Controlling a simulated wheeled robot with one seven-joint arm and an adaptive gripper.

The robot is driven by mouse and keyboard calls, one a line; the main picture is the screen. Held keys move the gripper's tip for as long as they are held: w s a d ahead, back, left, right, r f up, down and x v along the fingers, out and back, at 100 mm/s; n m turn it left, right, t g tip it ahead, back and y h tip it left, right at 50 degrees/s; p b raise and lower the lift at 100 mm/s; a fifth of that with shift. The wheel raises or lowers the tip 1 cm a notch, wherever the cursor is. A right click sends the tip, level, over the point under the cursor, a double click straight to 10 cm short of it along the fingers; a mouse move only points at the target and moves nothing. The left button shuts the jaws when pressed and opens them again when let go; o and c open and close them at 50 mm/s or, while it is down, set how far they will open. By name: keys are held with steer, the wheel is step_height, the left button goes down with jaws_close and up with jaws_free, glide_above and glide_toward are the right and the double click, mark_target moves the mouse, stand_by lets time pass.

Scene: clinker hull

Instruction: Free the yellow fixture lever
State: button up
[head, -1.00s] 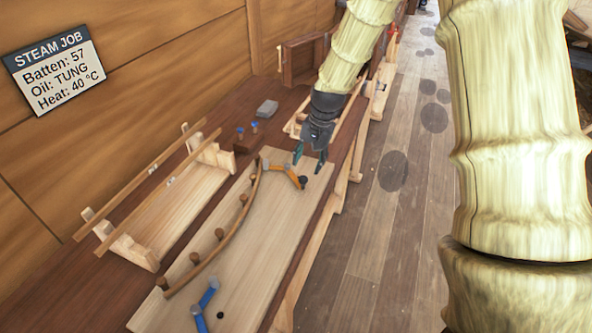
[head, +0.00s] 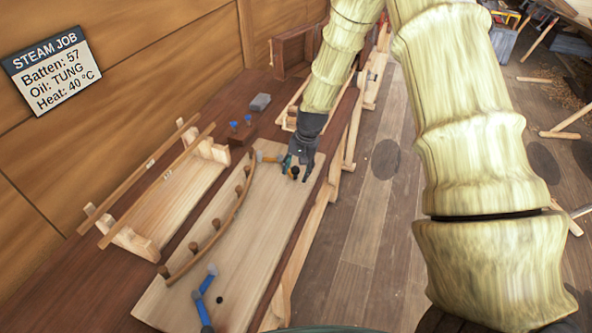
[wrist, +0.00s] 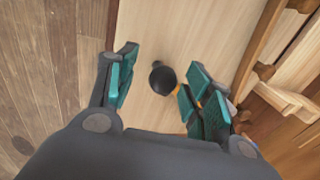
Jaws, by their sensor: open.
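The yellow fixture lever (head: 271,158) lies near the far end of the pale board, with its hinge end against the curved batten (head: 239,205). A black knob (head: 294,172) is at its free end. My gripper (head: 294,165) is open over this free end and hides part of the lever. In the wrist view the black knob (wrist: 162,78) shows between the two open teal-padded fingers (wrist: 158,90), nearer the right one. Only a sliver of yellow shows behind the right finger. I cannot tell whether either finger touches the lever.
A blue lever (head: 204,292) lies at the board's near end, with a small black spot beside it. Several wooden pegs line the curved batten. A wooden rack (head: 150,235) with two strips stands left. A grey block (head: 260,103) and two blue-topped pegs stand behind.

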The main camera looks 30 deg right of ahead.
steer(key=shift+w+a+f, duration=0.1)
steer(key=shift+w+f, duration=0.15)
steer(key=shift+f, duration=0.35)
steer(key=shift+w+a+f, duration=0.1)
steer(key=shift+w+f, duration=0.15)
steer(key=shift+f, duration=0.35)
steer(key=shift+s+r, duration=0.15)
steer(key=shift+s, duration=0.1)
steer(key=shift+w, duration=0.15)
steer(key=c, duration=0.5)
jaws_close()
